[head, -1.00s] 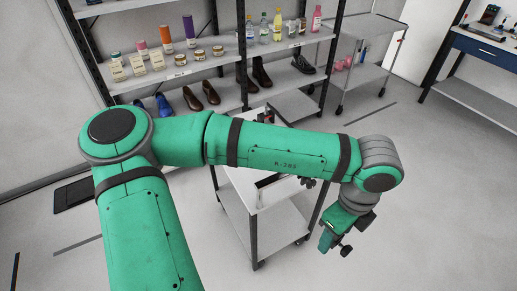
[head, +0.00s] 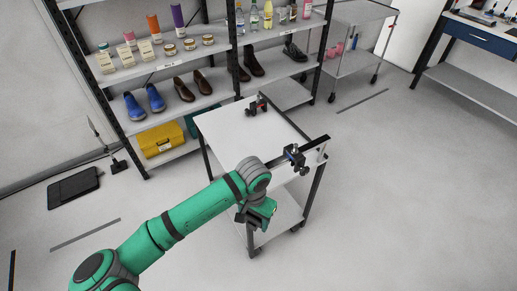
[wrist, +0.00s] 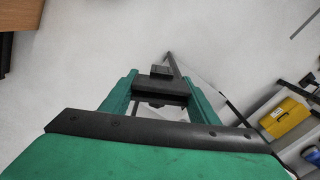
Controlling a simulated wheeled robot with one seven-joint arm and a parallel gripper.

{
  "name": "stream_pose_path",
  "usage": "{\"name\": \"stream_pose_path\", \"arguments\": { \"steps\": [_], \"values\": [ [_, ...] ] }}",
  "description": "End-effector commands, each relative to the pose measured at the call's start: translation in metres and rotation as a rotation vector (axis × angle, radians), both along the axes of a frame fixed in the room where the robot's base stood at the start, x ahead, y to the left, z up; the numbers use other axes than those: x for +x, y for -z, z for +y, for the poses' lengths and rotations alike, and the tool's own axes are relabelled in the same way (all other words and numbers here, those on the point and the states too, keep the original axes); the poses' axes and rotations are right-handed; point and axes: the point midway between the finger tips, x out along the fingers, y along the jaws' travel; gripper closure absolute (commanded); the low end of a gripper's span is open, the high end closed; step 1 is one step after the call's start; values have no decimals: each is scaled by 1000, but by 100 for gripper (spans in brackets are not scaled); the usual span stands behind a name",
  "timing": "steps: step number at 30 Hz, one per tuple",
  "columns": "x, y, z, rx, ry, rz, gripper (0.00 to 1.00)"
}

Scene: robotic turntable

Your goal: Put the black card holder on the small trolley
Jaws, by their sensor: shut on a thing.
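The black card holder (wrist: 161,88) is between the two green fingers of my gripper (wrist: 161,80) in the wrist view. My gripper (head: 262,212) is shut on it. In the head view the gripper is at the near side of the small trolley, and I cannot make out the card holder clearly there. The small trolley (head: 235,130) has a pale top, dark legs and a lower shelf. My arm covers part of its near side. In the wrist view a pale part of the trolley seems to show behind the held thing.
Dark clamp-like items stand on the trolley's right edge (head: 295,157) and far edge (head: 257,106). Much of its top is clear. Behind it is a shelf unit (head: 165,66) with jars, bottles, shoes and a yellow toolbox (head: 160,139). Floor to the right is free.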

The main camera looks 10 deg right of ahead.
Motion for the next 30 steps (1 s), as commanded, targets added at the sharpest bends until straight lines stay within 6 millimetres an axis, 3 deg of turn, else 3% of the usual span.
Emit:
{"name": "stream_pose_path", "arguments": {
  "steps": [6,15,21,30],
  "values": [
    [22,35,28,-3,-331,2,74],
    [40,63,50,-1,-594,2,74],
    [49,76,60,-1,-720,0,74],
    [54,73,57,-4,-702,-16,74]
  ]
}}
